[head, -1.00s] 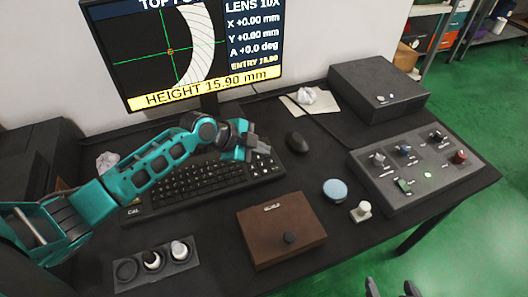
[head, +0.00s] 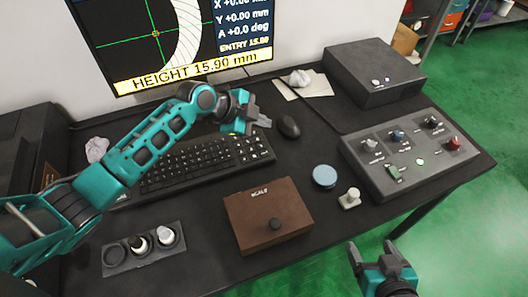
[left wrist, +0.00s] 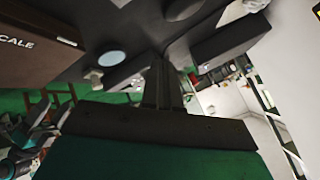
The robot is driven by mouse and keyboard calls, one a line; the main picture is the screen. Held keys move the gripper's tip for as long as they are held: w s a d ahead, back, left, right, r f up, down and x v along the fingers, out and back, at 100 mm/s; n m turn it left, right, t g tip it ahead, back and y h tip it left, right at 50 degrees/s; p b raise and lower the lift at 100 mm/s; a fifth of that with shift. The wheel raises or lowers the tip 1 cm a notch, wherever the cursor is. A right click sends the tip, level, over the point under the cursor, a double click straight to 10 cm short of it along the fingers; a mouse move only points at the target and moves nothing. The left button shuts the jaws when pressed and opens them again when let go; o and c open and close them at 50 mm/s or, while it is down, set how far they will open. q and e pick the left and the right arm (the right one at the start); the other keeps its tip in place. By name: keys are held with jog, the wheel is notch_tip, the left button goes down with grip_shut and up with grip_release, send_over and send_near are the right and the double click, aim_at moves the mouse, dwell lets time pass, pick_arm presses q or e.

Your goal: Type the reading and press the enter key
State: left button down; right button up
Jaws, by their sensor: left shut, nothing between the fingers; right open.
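The black keyboard (head: 190,165) lies on the desk below the monitor (head: 180,45). The screen reads HEIGHT 15.90 mm in a yellow bar, and a smaller ENTRY line above it appears to show 15.90. My left gripper (head: 256,115) is shut and empty, raised above the far right end of the keyboard by the number keys. Its shut fingers (left wrist: 163,85) also show in the left wrist view, where no keys can be seen. My right gripper (head: 383,254) is open and empty, low in front of the desk's front edge.
A brown SCALE box (head: 268,216), a blue disc (head: 325,176) and a small pale knobbed piece (head: 350,198) stand in front. A mouse (head: 289,127) is right of the keyboard. A control box (head: 408,155) is at right, a ring tray (head: 143,249) at front left.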

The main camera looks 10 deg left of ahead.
aim_at(262, 155)
pick_arm(q)
jog(key=shift+f+b, duration=3.25)
jog(key=shift+f, duration=1.15)
jog(key=shift+f, duration=0.1)
jog(key=shift+f+b, duration=0.3)
jog(key=shift+b, duration=0.05)
jog(key=shift+f+b, duration=0.35)
jog(key=shift+r+p, duration=0.6)
jog(key=shift+r, duration=0.15)
jog(key=shift+r, duration=0.1)
